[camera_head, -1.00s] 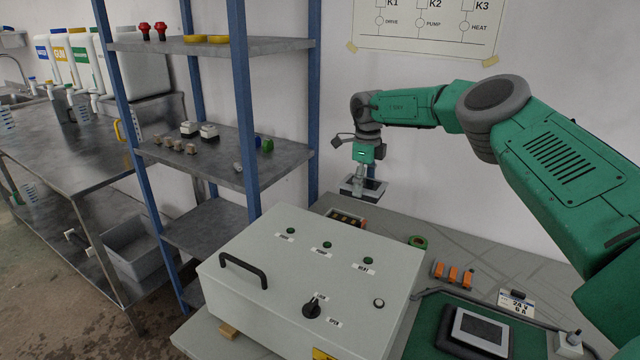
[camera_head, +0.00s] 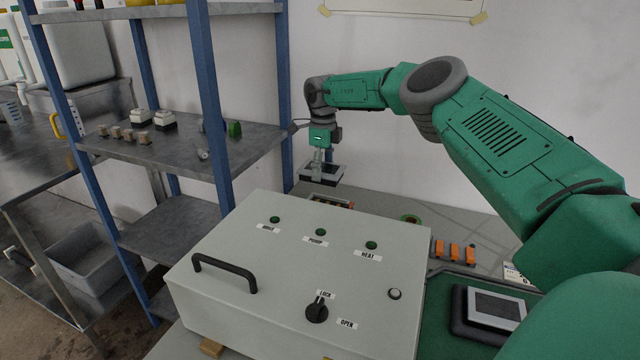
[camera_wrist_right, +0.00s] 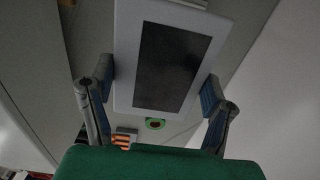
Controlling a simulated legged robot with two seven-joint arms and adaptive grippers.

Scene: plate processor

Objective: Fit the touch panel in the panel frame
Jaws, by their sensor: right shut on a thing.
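The touch panel (camera_wrist_right: 168,60), a white-rimmed slab with a dark screen, is between the fingers of my right gripper (camera_wrist_right: 155,88) in the right wrist view. The gripper is shut on its two long sides. In the head view, my right gripper (camera_head: 321,160) holds the panel (camera_head: 321,175) above the bench, behind the grey control box. A black housing (camera_head: 459,322) with a white-rimmed grey screen (camera_head: 497,308) lies on the green mat, partly covered by my right arm. I cannot tell whether it is the panel frame. My left gripper is out of view.
The grey control box (camera_head: 255,320), with a black handle and a knob, fills the front of the bench. A blue-post shelf (camera_head: 205,90) stands left of the gripper. The wall is close behind.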

